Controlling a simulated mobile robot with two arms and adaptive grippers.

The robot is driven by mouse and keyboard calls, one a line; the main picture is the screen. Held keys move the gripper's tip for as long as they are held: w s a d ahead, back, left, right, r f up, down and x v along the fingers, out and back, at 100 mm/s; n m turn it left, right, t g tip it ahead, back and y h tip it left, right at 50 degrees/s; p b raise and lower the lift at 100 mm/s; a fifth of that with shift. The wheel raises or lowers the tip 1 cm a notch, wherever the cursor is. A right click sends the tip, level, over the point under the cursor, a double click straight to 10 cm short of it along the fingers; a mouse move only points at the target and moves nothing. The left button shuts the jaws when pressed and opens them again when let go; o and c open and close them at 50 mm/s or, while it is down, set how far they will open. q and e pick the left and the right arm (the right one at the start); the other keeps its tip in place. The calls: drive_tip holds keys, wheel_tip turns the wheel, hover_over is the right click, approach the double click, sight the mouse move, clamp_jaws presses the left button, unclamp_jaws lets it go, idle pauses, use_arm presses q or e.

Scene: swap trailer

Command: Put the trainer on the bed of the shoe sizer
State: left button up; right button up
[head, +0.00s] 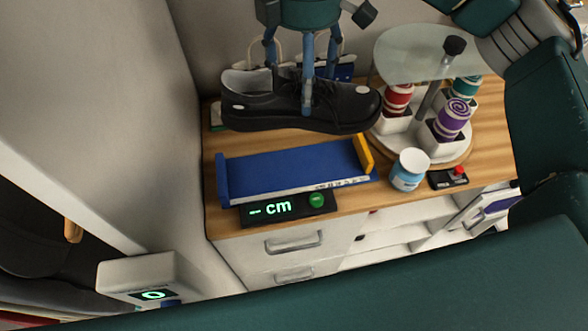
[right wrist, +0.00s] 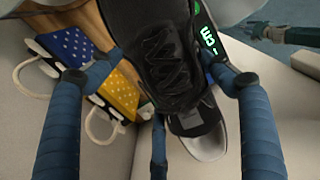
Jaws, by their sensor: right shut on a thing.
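The trainer (head: 265,104), a black lace-up shoe, hangs level in my right gripper (head: 307,88), its toe toward the right. The gripper's blue fingers straddle the shoe from above and are shut on it. In the right wrist view the trainer (right wrist: 168,70) lies between the fingers, laces showing. The shoe sizer has a blue bed (head: 285,172), empty, with a blue stop at its left end and a yellow slider (head: 363,154) at its right. The shoe is above and behind the bed, apart from it. The sizer's display (head: 272,208) reads "-- cm", beside a green button (head: 317,200).
A glass-topped stand (head: 415,55) holding red, teal and purple spools is close right of the shoe's toe. A white-lidded jar (head: 409,170) and a red-button box (head: 448,178) sit right of the sizer. Bags (right wrist: 65,50) stand behind. The wooden top (head: 225,145) ends in front of the sizer.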

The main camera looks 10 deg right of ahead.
sight(297, 109)
drive_tip(key=shift+w+a+r+n, duration=0.1)
drive_tip(key=shift+w+a+n, duration=0.15)
drive_tip(key=shift+n, duration=0.25)
drive_tip(key=shift+a, duration=0.1)
drive_tip(key=shift+n, duration=0.3)
wheel_tip(297, 109, down, 8)
drive_tip(key=shift+a+r+p, duration=0.1)
drive_tip(key=shift+p, duration=0.45)
drive_tip(key=shift+w+f+p, duration=0.15)
drive_tip(key=shift+f+p, duration=0.65)
drive_tip(key=shift+f, duration=5.25)
use_arm(q)
drive_tip(key=r, duration=0.1)
drive_tip(key=a+r, duration=0.1)
drive_tip(key=shift+w+r, duration=0.25)
drive_tip(key=shift+r, duration=0.05)
